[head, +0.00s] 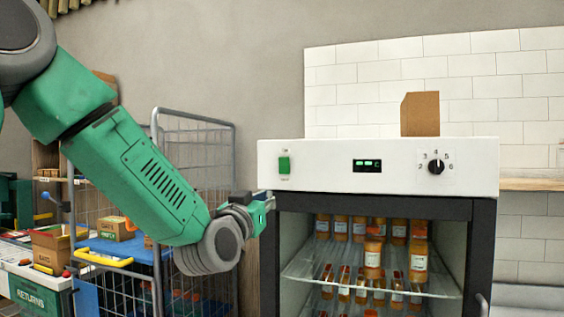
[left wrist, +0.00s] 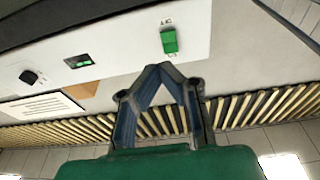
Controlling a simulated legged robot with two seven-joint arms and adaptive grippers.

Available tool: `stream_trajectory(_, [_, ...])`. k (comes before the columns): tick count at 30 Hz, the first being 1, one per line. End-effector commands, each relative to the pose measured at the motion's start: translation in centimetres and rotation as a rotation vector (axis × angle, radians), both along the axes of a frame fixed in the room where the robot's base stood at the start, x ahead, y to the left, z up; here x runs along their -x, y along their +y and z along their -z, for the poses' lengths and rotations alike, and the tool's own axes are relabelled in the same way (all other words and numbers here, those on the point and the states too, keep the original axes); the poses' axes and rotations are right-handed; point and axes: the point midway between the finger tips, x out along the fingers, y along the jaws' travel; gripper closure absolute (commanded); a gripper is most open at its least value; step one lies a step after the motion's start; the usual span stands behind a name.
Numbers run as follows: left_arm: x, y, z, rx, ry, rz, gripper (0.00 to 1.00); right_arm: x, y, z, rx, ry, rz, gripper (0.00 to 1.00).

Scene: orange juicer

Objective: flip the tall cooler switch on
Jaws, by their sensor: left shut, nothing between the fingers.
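The tall cooler (head: 380,165) stands at the right with a white control panel above a glass-fronted compartment. Its green switch (head: 284,165) is at the panel's left end; a green-lit display (head: 367,165) and a black dial (head: 436,167) sit to the right. My left gripper (head: 268,200) is just below and left of the switch, near the panel's lower left corner. In the left wrist view the green switch (left wrist: 169,40) lies just beyond the closed fingertips (left wrist: 160,68), with a visible gap in the picture. The fingers are empty. My right gripper is not in view.
Bottles (head: 373,255) stand on the cooler's shelves. A cardboard box (head: 420,114) sits on top of the cooler. A wire cage trolley (head: 196,130) and a returns bin (head: 35,295) stand at the left, behind or beside my left arm.

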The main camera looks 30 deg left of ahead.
Motion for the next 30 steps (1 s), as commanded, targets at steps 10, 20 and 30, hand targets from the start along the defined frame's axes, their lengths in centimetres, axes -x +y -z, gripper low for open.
stream_trajectory(10, [0.6,0.5,-3.5,-0.002,-0.065,-0.018,1.0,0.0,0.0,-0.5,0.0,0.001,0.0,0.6])
stream_trajectory(20, [-1.0,1.0,-4.1,0.0,-0.065,-0.019,1.0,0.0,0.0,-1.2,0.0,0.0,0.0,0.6])
stream_trajectory(30, [-7.7,2.7,-6.2,-0.001,-0.065,-0.02,1.0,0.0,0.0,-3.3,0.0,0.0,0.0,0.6])
